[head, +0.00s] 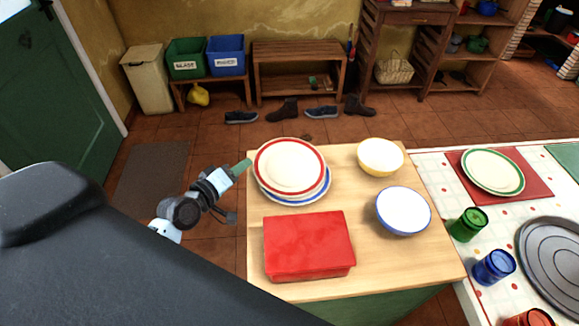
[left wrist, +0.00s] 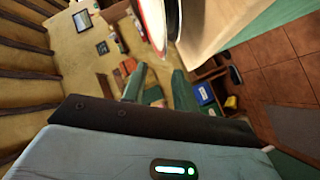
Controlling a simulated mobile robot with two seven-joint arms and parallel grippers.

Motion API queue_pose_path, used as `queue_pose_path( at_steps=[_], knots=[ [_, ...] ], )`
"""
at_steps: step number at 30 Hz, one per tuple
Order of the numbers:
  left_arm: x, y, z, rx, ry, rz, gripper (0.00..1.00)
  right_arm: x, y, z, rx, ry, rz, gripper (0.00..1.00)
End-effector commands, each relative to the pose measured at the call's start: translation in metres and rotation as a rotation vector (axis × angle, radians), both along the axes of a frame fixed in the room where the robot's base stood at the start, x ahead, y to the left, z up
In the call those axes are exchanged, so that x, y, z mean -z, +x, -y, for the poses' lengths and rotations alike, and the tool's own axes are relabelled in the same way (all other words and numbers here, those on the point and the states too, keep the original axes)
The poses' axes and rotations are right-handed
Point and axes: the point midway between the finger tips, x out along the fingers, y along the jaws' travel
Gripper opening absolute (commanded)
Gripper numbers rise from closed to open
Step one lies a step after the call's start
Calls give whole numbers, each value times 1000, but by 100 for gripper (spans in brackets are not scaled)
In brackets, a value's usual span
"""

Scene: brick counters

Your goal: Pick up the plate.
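A white plate with a red rim (head: 289,166) lies on top of a stack, over a plate with a blue rim (head: 313,198), at the wooden counter's back left corner. A white plate with a green rim (head: 492,171) lies on a red mat at the right. My left gripper (head: 240,168) is just left of the stack, a green fingertip close to its edge. In the left wrist view its fingers (left wrist: 157,78) stand apart with nothing between them, and the plates' edge (left wrist: 153,25) shows beyond them. My right gripper is not in view.
The wooden counter (head: 345,192) also holds a red box (head: 308,244), a yellow bowl (head: 380,156) and a blue-rimmed bowl (head: 403,210). Green (head: 468,224) and blue (head: 493,266) cups stand on the tiled counter at right. Floor left of the counter is open.

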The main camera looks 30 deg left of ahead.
Motion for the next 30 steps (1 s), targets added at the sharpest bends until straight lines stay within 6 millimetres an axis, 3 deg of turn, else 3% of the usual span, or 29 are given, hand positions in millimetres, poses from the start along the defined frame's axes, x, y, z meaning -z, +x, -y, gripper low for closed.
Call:
queue_pose_path(
  at_steps=[7,18,26,30],
  knots=[
    [2,9,2,1,1,1,29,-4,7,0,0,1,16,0],
    [14,51,7,1,1,0,29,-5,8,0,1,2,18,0],
    [15,54,8,1,2,0,29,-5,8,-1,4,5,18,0],
    [15,53,8,1,2,0,14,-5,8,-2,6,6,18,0]
  ],
)
